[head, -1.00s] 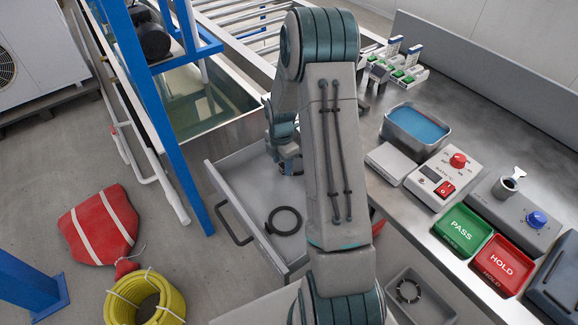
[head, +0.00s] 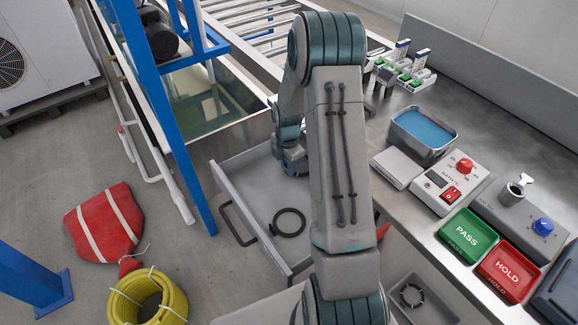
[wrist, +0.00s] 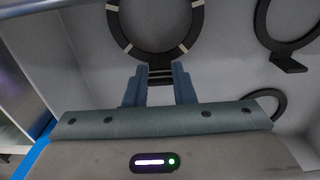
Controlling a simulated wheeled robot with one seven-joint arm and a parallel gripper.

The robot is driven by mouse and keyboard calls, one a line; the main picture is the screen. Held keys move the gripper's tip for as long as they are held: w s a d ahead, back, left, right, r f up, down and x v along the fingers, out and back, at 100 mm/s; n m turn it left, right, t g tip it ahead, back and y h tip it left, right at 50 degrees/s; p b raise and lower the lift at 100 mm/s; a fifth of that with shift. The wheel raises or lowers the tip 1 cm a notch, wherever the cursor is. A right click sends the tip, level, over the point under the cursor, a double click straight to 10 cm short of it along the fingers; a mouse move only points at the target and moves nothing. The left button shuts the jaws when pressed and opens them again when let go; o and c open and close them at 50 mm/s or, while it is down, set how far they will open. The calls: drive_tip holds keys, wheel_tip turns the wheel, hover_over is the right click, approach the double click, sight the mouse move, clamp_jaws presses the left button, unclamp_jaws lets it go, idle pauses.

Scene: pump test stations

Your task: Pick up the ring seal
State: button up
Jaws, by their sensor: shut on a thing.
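A dark ring seal with pale marks (wrist: 155,56) shows at the top of the wrist view, partly cut off by the frame edge. My gripper (wrist: 158,72) has its two blue-grey fingers shut on the near edge of this ring. In the head view my gripper (head: 292,158) is low inside the open drawer (head: 232,190), and my arm hides much of it. I cannot tell whether the held ring touches the drawer floor.
A plain black ring with a tab (head: 287,222) lies in the drawer; it also shows at the right of the wrist view (wrist: 288,66). Another dark ring (wrist: 279,103) is partly hidden behind my gripper. A grey bin (head: 432,312) holds a ring. The steel bench (head: 385,135) stands right.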

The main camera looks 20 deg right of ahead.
drive_tip(key=r, duration=0.6)
drive_tip(key=shift+s+r, duration=0.3)
drive_tip(key=s+a+b, duration=0.1)
drive_tip(key=s+a, duration=0.2)
drive_tip(key=s, duration=0.5)
drive_tip(key=s+a, duration=0.3)
drive_tip(key=s, duration=0.4)
wheel_tip(320, 180, up, 9)
drive_tip(key=s+p, duration=0.1)
drive_tip(key=p, duration=0.8)
drive_tip(key=shift+s+a, duration=0.15)
drive_tip(key=shift+f, duration=0.1)
drive_tip(key=w+a+f+m, duration=0.2)
drive_tip(key=w+m, duration=0.4)
drive_tip(key=m, duration=0.4)
drive_tip(key=w+a+f+m, duration=0.2)
drive_tip(key=w+f+m, duration=0.1)
drive_tip(key=w+m, duration=0.4)
drive_tip(key=shift+w+a+m, duration=0.15)
drive_tip(key=shift+a+m, duration=0.2)
drive_tip(key=shift+m, duration=1.25)
drive_tip(key=shift+d, duration=0.1)
